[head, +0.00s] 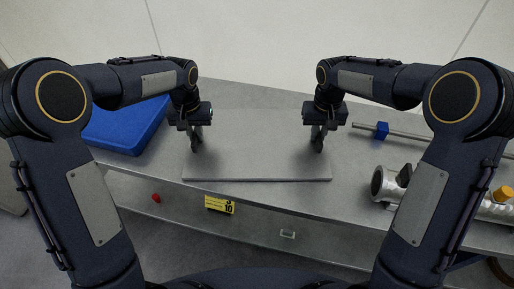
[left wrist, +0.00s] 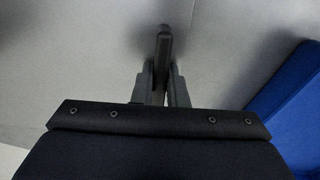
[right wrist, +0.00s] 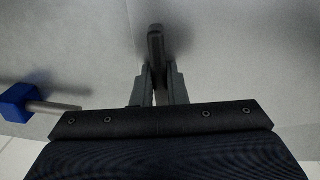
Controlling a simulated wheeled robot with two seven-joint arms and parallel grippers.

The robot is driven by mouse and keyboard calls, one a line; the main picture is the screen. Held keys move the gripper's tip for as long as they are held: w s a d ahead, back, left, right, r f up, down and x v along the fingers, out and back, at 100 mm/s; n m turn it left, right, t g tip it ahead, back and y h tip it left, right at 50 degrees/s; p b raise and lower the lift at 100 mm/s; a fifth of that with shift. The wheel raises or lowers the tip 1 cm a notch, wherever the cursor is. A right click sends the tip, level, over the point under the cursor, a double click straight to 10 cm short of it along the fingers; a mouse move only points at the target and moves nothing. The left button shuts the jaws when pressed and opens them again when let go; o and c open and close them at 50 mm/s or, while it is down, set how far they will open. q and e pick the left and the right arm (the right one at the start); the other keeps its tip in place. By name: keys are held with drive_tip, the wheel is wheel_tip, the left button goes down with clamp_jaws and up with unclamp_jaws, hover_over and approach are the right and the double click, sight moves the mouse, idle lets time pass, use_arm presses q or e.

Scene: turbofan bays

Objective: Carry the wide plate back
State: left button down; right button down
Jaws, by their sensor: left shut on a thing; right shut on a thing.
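The wide plate (head: 257,160) is a flat grey slab, level, over the middle of the metal bench. Its front edge runs straight across the head view, with the left front corner close to the bench's front edge. I cannot tell whether it rests on the bench or is slightly above it. My left gripper (head: 195,134) is shut on a dark upright grip at the plate's left side, which also shows in the left wrist view (left wrist: 163,48). My right gripper (head: 319,134) is shut on the matching grip at the right side, seen in the right wrist view (right wrist: 156,45).
A blue block-shaped pad (head: 125,127) lies left of the plate. A yellow label (head: 220,205) is on the bench front.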

use_arm(q)
drive_tip(key=c, duration=1.5)
unclamp_jaws()
drive_tip(key=shift+f, duration=0.2)
use_arm(e)
drive_tip(key=c, duration=1.5)
unclamp_jaws()
drive_tip(key=shift+f, duration=0.2)
use_arm(q)
drive_tip(key=shift+o, duration=0.2)
use_arm(e)
drive_tip(key=shift+o, duration=0.2)
drive_tip(key=shift+r, duration=0.15)
use_arm(q)
wheel_tip(320, 180, up, 12)
use_arm(e)
wheel_tip(320, 180, up, 12)
use_arm(q)
drive_tip(key=shift+s+a, duration=0.1)
use_arm(e)
drive_tip(key=shift+s+d, duration=0.1)
